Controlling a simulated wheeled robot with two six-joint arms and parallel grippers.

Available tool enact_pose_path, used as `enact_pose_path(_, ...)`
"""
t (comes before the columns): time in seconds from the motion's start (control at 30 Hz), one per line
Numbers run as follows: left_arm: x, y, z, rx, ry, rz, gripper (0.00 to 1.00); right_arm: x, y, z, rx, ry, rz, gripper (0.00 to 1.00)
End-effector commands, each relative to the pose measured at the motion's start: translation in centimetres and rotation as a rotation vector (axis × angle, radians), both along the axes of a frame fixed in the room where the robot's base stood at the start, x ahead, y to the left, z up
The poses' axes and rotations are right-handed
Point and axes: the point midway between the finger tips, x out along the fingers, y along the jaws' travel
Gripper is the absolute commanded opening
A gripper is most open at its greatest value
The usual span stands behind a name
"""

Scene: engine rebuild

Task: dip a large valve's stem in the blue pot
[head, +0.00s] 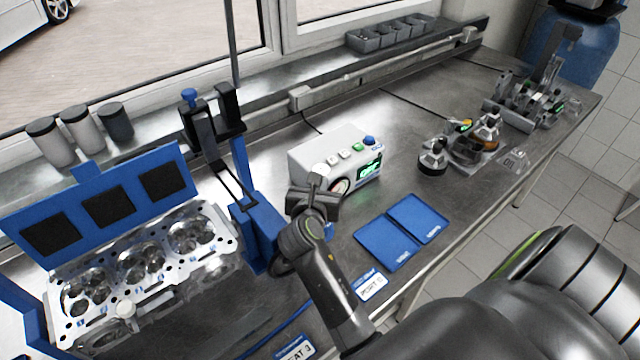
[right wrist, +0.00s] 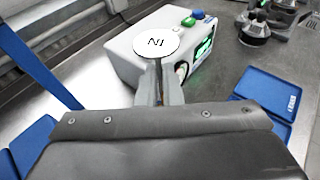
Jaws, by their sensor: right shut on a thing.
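My right gripper (head: 316,192) is shut on a large valve (head: 320,169). In the right wrist view the valve's round pale head (right wrist: 157,42) faces up, with dark marks that look like "N1". Its stem runs down between the fingers (right wrist: 158,88), and the lower end is hidden. The gripper is in front of the white box with a lit green display. A small bit of blue (head: 330,229) shows just below and right of the gripper; I cannot tell whether it is the blue pot. My left gripper is not in view.
The cylinder head (head: 205,243) and blue stand (head: 254,232) are to the left. The white box (head: 335,150) is close behind the gripper. Two blue trays (head: 380,245) lie to the right. Metal parts (head: 433,160) stand at the far right. Bare bench lies beyond the trays.

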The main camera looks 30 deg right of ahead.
Motion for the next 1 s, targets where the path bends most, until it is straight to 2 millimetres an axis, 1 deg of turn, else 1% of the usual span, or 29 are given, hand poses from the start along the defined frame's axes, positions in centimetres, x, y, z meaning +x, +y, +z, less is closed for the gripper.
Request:
enact_pose_path(0.03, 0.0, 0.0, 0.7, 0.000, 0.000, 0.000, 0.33, 0.0, 0.0, 0.6, -0.001, 0.001, 0.000, 0.00)
enact_pose_path(0.33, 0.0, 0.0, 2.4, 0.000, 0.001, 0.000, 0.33, 0.0, 0.0, 1.9, 0.000, 0.000, -0.001, 0.00)
enact_pose_path(0.73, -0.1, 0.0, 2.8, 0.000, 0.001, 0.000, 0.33, 0.0, 0.0, 4.0, 0.000, -0.003, -0.001, 0.00)
enact_pose_path(1.0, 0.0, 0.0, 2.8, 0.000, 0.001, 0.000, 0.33, 0.0, 0.0, 4.1, 0.000, -0.001, 0.000, 0.00)
